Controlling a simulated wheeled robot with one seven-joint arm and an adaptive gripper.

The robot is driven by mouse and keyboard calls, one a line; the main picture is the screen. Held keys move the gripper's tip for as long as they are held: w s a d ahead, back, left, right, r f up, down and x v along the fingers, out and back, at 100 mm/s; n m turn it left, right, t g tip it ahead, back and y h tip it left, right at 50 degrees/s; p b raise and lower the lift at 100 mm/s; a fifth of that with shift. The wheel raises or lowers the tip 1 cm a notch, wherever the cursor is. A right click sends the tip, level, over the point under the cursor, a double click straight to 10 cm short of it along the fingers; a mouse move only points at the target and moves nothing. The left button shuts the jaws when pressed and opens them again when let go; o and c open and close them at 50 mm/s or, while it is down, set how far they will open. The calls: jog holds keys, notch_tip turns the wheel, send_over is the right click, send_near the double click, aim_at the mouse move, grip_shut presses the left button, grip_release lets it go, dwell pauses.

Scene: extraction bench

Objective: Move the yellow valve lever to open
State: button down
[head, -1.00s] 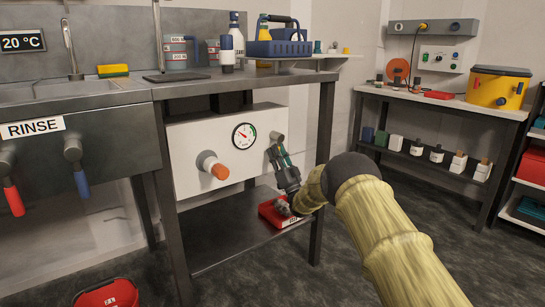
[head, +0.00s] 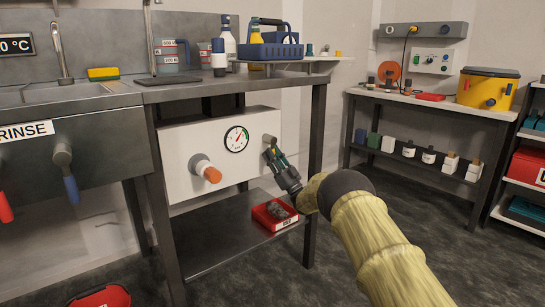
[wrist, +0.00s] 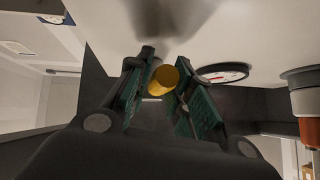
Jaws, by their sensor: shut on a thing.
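The yellow valve lever (wrist: 163,80) shows in the wrist view as a rounded yellow end between the two green-padded fingers. My gripper (head: 273,154) is shut on it, just below the grey valve body (head: 269,141) at the right edge of the white panel (head: 190,139). In the head view the fingers hide the lever, and my gripper slants down and to the right from the valve. The lever's exact angle cannot be told. The fingers also show in the wrist view (wrist: 160,92).
A round gauge (head: 236,139) and an orange-tipped knob (head: 212,175) sit on the panel left of my gripper. A red bin (head: 270,221) stands on the lower shelf (head: 215,240) beneath. The table leg (head: 316,170) is close on the right. The bench top (head: 200,90) is above.

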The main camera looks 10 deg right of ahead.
jog(key=c, duration=1.3)
grip_release()
jog(key=shift+r, duration=0.1)
jog(key=shift+o, duration=0.2)
jog(key=v, duration=1.2)
